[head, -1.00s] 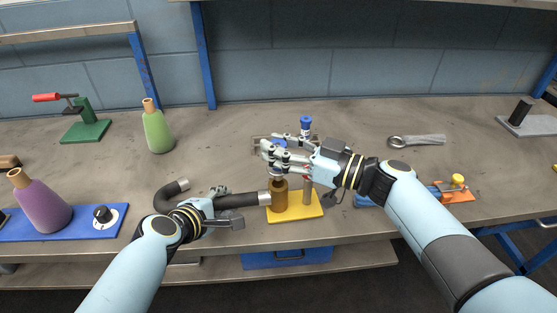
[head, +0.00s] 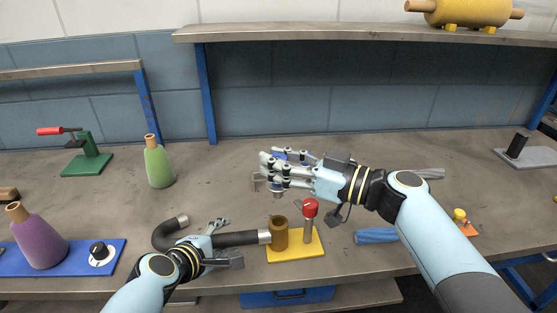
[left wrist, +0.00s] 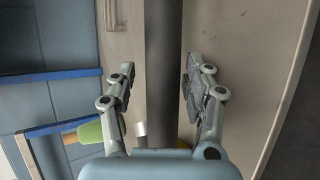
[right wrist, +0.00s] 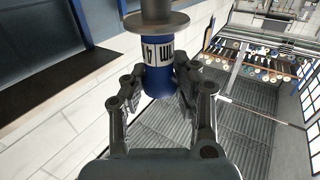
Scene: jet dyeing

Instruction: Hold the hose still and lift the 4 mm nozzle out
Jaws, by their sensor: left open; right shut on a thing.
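The nozzle has a blue, white-banded body marked "4 m…" in the right wrist view (right wrist: 158,78), with a metal flange. My right gripper (head: 277,166) is shut on it; in the head view the fingers largely cover the nozzle (head: 277,193). Its lower end is above the brass socket (head: 279,237), with a gap between. The black hose (head: 236,239) has metal ends, one against the socket. My left gripper (head: 222,241) is open. In the left wrist view the hose (left wrist: 163,70) runs between its fingers, with space on both sides.
The socket stands on a yellow base (head: 312,247) beside a red-topped post (head: 310,208). A blue roll (head: 375,236) lies to the right. A green bottle (head: 158,165) and a purple bottle (head: 38,238) stand left. A shelf (head: 370,36) spans the back.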

